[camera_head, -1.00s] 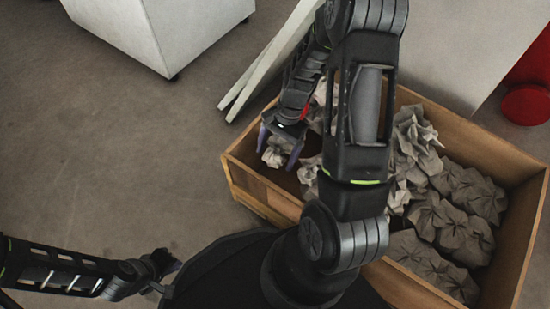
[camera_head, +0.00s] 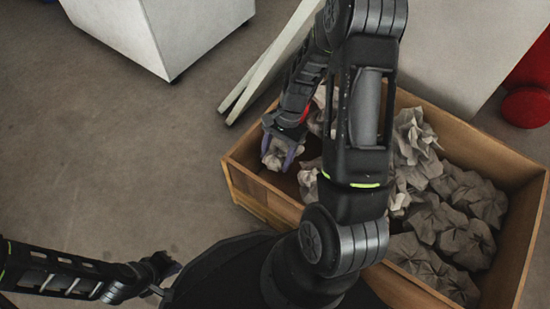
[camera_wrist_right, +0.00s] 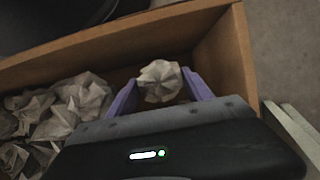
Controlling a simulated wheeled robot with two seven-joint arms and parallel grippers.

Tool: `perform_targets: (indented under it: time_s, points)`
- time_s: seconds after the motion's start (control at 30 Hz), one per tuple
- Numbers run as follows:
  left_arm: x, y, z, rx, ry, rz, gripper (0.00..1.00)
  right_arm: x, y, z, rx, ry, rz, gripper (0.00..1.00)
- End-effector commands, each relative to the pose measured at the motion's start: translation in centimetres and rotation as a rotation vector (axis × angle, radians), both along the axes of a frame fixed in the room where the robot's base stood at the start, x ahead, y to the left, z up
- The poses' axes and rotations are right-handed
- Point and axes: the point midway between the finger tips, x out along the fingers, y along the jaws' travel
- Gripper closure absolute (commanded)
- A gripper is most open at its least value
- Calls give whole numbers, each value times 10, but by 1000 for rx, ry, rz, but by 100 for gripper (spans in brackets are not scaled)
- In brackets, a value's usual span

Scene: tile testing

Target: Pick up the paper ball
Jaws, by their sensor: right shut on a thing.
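A crumpled paper ball (camera_head: 273,158) is between the purple fingers of my right gripper (camera_head: 278,160), near the left corner of the wooden crate (camera_head: 262,196). In the right wrist view the pale paper ball (camera_wrist_right: 160,80) sits between both fingertips of the right gripper (camera_wrist_right: 160,90), which is shut on it. I cannot tell whether the ball touches the crate floor. My left gripper (camera_head: 166,267) is low at the left, away from the crate, and too small and dark to tell if it is open.
More crumpled paper balls (camera_head: 455,240) fill the crate's right part; they also show in the right wrist view (camera_wrist_right: 62,110). My right arm hides the crate's middle. White panels (camera_head: 268,65) lean behind it. A white block (camera_head: 160,35) and a red object (camera_head: 526,106) stand farther back.

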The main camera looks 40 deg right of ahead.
Motion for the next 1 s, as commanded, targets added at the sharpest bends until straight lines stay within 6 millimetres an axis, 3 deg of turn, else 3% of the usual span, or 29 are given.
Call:
perform_targets:
  time_s: [0.37, 0.67, 0.83, 1.0]
  points:
    - [0, 0, 0, 0, 0, 0, 100, 0, 0, 0, 0, 0, 0, 79]
    - [0, 0, 2, 0, 0, 0, 100, 0, 0, 4, 0, -1, 0, 80]
    - [-2, 0, 15, -1, 4, -3, 100, 0, 0, 25, -1, -2, 1, 80]
    - [-4, 1, 33, -2, 11, -6, 100, 1, 0, 60, 0, -2, 0, 80]
